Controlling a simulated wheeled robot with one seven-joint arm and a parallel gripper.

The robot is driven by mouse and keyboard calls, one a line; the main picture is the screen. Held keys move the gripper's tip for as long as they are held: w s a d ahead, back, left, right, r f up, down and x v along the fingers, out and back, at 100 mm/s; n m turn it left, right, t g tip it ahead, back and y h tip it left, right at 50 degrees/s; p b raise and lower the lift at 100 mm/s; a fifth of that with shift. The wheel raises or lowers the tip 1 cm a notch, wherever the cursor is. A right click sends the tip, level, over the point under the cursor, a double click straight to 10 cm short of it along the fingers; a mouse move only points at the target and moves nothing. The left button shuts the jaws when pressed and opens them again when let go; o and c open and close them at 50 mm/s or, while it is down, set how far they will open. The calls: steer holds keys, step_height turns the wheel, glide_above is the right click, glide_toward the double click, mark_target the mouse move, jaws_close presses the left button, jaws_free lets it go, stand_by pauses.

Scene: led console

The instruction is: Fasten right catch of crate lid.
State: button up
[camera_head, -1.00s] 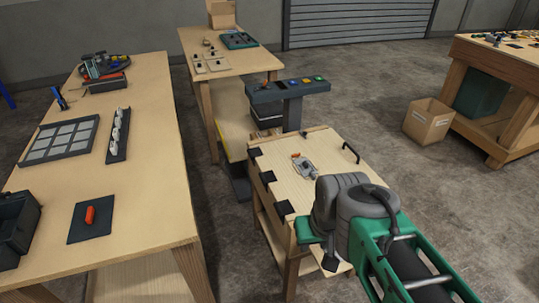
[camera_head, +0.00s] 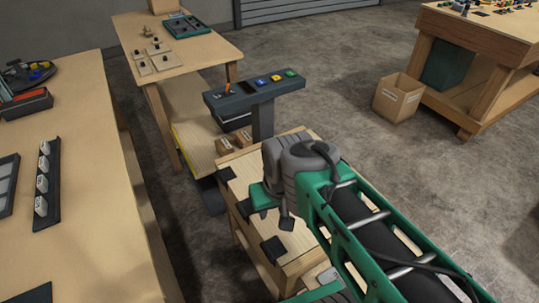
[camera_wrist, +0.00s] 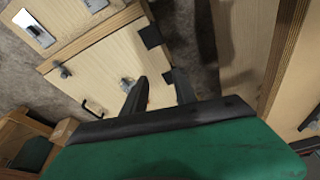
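The pale wooden crate lid (camera_head: 240,187) lies under my arm in the head view, with black plates along its left edge. The wrist view also shows the lid (camera_wrist: 105,55). A small grey metal fitting (camera_wrist: 127,83) lies on it beside my left finger, and another (camera_wrist: 65,72) is at the lid's edge. I cannot tell which is the right catch. My gripper (camera_wrist: 160,82) is over the lid, its two dark fingers apart with nothing visibly held.
A grey console (camera_head: 256,90) with an orange lever and coloured buttons stands behind the crate. A black handle (camera_wrist: 92,108) rises from the lid. A long workbench (camera_head: 90,200) is at left. A cardboard box (camera_head: 399,97) is on the floor, with open floor before it.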

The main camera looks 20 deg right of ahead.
steer(key=w+d+f+m+g+b, duration=0.1)
steer(key=w+d+m, duration=0.15)
steer(key=w, duration=0.55)
steer(key=w+d+f+m, duration=0.1)
steer(key=w+d+m, duration=0.1)
steer(key=w+m, duration=0.35)
steer(key=w+d+f+m+g+b, duration=0.1)
steer(key=w+d+f+m, duration=0.1)
steer(key=w, duration=0.7)
steer(key=w+d+f+m, duration=0.2)
steer(key=w+f, duration=0.1)
steer(key=f, duration=0.2)
steer(key=w+d+f+m, duration=0.2)
steer(key=f, duration=0.4)
steer(key=w+d+f+m+g, duration=0.1)
steer(key=w+d+f, duration=0.1)
steer(key=f, duration=0.4)
steer(key=shift+w+f+m, duration=0.25)
steer(key=shift+w+m, duration=0.15)
steer(key=shift+w, duration=0.45)
steer(key=shift+f, duration=0.55)
steer(key=shift+c, duration=0.5)
jaws_close()
